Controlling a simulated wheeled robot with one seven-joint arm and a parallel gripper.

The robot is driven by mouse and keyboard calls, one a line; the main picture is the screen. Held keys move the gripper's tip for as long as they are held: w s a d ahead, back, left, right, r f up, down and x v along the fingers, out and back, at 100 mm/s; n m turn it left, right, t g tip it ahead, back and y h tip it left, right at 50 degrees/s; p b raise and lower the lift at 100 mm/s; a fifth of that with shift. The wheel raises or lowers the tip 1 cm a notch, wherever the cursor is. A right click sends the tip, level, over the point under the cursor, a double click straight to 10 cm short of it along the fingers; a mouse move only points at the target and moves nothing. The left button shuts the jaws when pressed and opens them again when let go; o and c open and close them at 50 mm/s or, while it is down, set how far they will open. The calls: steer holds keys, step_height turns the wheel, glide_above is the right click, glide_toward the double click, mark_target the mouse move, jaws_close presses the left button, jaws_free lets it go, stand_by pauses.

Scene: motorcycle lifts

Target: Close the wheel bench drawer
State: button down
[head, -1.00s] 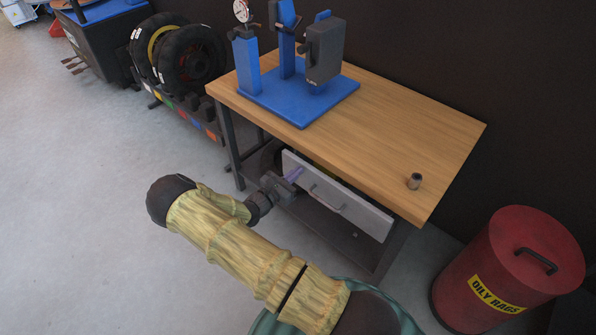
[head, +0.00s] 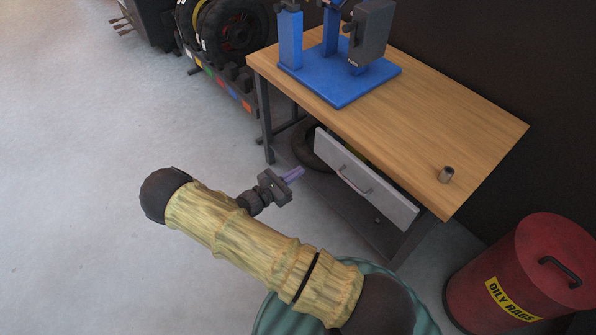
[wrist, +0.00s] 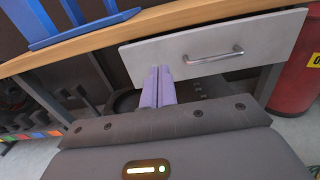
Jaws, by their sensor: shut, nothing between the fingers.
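The wheel bench (head: 420,115) has a wooden top and dark metal legs. Its light grey drawer (head: 388,198) sits under the top, with a metal bar handle (head: 356,182) on its front. In the wrist view the purple fingers (wrist: 158,88) are together, below and left of the handle (wrist: 213,56) on the drawer front (wrist: 265,42).
A blue wheel stand (head: 345,82) and a small metal cup (head: 446,174) are on the bench top. A red oily rags bin (head: 520,270) stands at the right. A tire rack (head: 225,85) stands at the back left. The floor at left is clear.

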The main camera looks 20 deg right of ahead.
steer(key=c, duration=1.6)
jaws_free()
steer(key=shift+r, duration=0.1)
steer(key=shift+o, duration=0.5)
steer(key=s+d+r+m+g+y, duration=0.2)
steer(key=s+d+m+g, duration=0.1)
steer(key=s+m+g, duration=0.2)
steer(key=shift+d+r+m+g, duration=0.2)
steer(key=shift+m+g, duration=0.3)
steer(key=shift+g, duration=0.2)
steer(key=s+a+r+m+y, duration=0.1)
steer(key=s+r+m+y, duration=0.5)
steer(key=r+m+y, duration=0.1)
steer(key=s+a+r+m+t+y, duration=0.1)
steer(key=s+a+r+m+y, duration=0.1)
steer(key=s+r+m+y, duration=0.4)
steer(key=shift+a+r+m+t+y, duration=0.25)
steer(key=shift+r+m+y, duration=0.45)
steer(key=shift+r+m, duration=1.4)
steer(key=shift+r, duration=0.15)
steer(key=shift+w, duration=0.1)
